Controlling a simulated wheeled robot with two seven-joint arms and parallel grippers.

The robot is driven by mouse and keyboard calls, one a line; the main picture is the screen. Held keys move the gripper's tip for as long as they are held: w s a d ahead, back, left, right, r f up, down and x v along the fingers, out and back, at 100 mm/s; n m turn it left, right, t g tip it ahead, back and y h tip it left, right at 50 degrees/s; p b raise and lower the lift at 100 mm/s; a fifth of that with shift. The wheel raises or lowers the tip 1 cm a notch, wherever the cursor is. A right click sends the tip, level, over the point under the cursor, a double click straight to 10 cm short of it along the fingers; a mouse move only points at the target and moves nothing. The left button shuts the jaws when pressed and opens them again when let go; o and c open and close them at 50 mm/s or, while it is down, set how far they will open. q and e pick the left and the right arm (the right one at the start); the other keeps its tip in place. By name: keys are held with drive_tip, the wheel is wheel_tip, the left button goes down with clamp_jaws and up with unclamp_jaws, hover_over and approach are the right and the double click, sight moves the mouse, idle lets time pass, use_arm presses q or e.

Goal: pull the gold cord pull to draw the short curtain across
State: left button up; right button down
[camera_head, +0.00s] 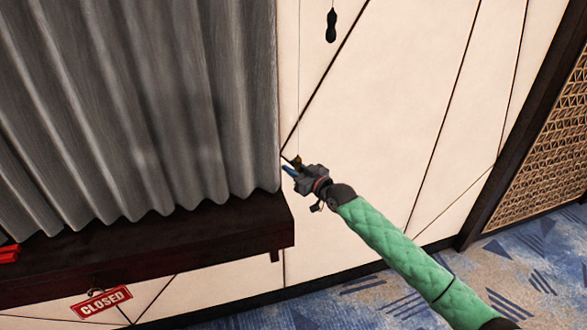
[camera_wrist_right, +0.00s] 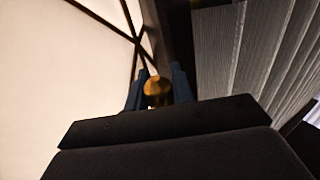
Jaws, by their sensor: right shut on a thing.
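The gold cord pull (camera_wrist_right: 157,91) is between the two blue fingers of my right gripper (camera_wrist_right: 156,88) in the right wrist view. In the head view my right gripper (camera_head: 292,168) is shut on the cord pull (camera_head: 297,161), beside the curtain's right edge and above the ledge's end. A thin cord runs up from it along the wall. The short grey curtain (camera_head: 150,110) hangs in folds at the left and also shows in the right wrist view (camera_wrist_right: 255,50). My left gripper is not in view.
A dark pull (camera_head: 331,26) hangs on another cord, higher and to the right. A dark wooden ledge (camera_head: 150,255) runs below the curtain, with a red CLOSED sign (camera_head: 101,301) hanging under it and a red object (camera_head: 9,253) at far left. Patterned blue carpet (camera_head: 400,285) lies below.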

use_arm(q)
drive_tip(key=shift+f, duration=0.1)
use_arm(e)
drive_tip(key=shift+s+f, duration=0.15)
drive_tip(key=shift+f, duration=0.5)
drive_tip(key=c, duration=1.3)
unclamp_jaws()
drive_tip(key=shift+o, duration=0.6)
drive_tip(key=shift+r, duration=0.15)
drive_tip(key=shift+s+d+b, duration=0.25)
drive_tip(key=shift+d+b, duration=0.05)
drive_tip(key=shift+d, duration=0.1)
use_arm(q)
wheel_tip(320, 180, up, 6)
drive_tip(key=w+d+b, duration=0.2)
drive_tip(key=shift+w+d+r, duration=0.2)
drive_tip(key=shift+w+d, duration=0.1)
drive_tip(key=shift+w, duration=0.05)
use_arm(e)
drive_tip(key=v, duration=0.6)
drive_tip(key=shift+s+d, duration=0.25)
